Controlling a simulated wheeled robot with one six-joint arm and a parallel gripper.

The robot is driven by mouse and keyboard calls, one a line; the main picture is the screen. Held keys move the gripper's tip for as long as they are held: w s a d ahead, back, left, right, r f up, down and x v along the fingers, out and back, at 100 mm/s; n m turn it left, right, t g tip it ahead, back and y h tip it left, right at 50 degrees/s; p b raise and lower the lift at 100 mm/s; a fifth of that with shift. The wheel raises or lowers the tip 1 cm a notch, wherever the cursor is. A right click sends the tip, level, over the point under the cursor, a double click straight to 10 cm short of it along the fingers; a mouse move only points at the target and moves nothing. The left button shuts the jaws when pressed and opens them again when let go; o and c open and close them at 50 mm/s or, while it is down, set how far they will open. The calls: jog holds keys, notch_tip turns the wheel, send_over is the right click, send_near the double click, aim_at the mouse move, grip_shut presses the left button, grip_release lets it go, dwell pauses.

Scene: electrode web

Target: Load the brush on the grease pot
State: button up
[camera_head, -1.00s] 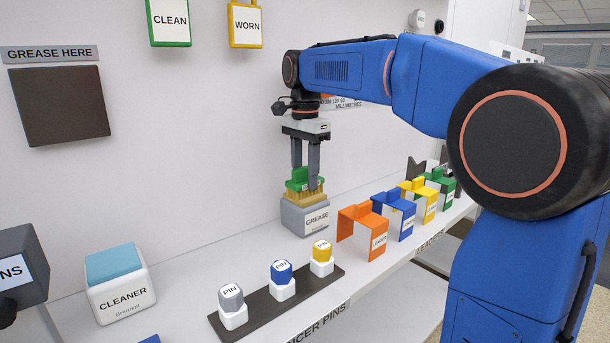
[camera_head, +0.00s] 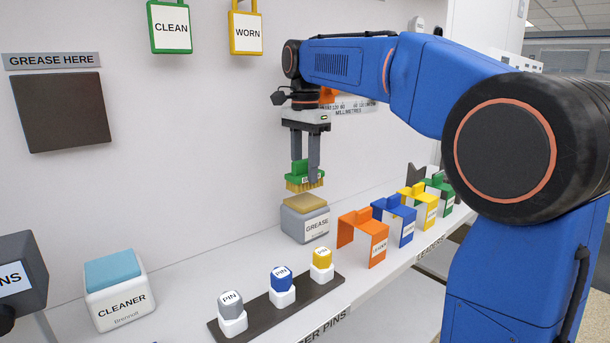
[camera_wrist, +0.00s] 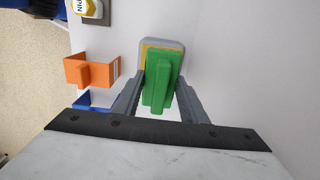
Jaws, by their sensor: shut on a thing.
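My gripper (camera_head: 306,172) points down and is shut on the green back of the brush (camera_head: 296,171). The brush has tan bristles facing down. It hangs level just above the grease pot (camera_head: 303,225), with a visible gap between bristles and pot. The pot is a grey box labelled GREASE with a tan-yellow top. In the wrist view the green brush (camera_wrist: 161,82) lies between the two fingers and hides much of the pot (camera_wrist: 170,43) beneath it. Whether grease clings to the bristles is too small to tell.
Orange, blue, yellow and green leader pieces (camera_head: 364,238) stand right of the pot. A dark strip (camera_head: 255,318) with several pins lies in front. The cleaner pot (camera_head: 120,300) is at left. A dark square plate (camera_head: 62,112) under GREASE HERE is on the wall.

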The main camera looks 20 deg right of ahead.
aim_at(305, 160)
jog(key=shift+r, duration=1.75)
